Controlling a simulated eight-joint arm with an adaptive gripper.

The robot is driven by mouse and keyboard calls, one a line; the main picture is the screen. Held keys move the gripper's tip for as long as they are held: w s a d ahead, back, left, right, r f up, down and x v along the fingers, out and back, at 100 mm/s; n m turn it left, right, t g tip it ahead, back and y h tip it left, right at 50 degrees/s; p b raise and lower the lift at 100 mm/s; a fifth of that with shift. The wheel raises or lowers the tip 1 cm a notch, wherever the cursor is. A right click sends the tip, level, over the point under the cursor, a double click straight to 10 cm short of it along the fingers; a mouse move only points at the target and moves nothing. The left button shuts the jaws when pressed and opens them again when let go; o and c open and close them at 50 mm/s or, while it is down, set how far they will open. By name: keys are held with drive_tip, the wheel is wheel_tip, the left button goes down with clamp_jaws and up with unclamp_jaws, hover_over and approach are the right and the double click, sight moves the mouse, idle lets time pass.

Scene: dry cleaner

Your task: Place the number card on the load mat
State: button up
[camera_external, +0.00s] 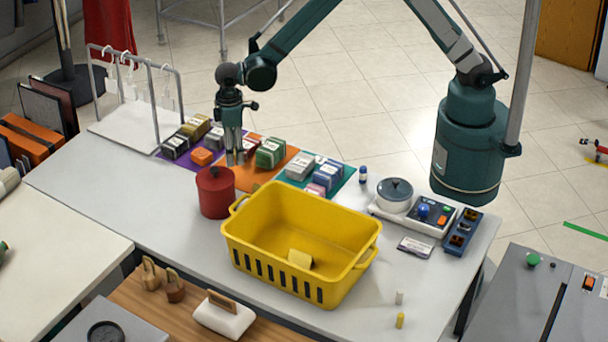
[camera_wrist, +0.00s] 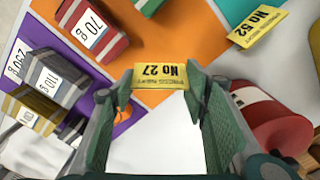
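A number card (camera_wrist: 160,77), with "No 27" on its yellow part, sits square between my fingertips in the wrist view. Purple (camera_external: 165,155) and teal (camera_external: 341,187) mats lie on either side. Which mat is the load mat, and whether the card touches anything, I cannot tell.
The red pot (camera_external: 215,192) stands close in front of my gripper. Labelled blocks (camera_external: 270,152) crowd the mats. A second yellow card, "No 52" (camera_wrist: 258,27), lies near the orange mat. A yellow basket (camera_external: 335,292) fills the table's middle; a scale (camera_external: 385,213) stands right.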

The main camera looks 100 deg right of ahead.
drive_tip(key=shift+f, duration=0.5)
drive_tip(key=shift+f, duration=1.85)
drive_tip(key=shift+f+b, duration=0.15)
drive_tip(key=shift+b, duration=0.15)
drive_tip(key=o, duration=0.6)
drive_tip(key=shift+r, duration=0.2)
wheel_tip(320, 180, up, 12)
drive_tip(key=shift+p, duration=0.55)
drive_tip(key=shift+r, duration=0.1)
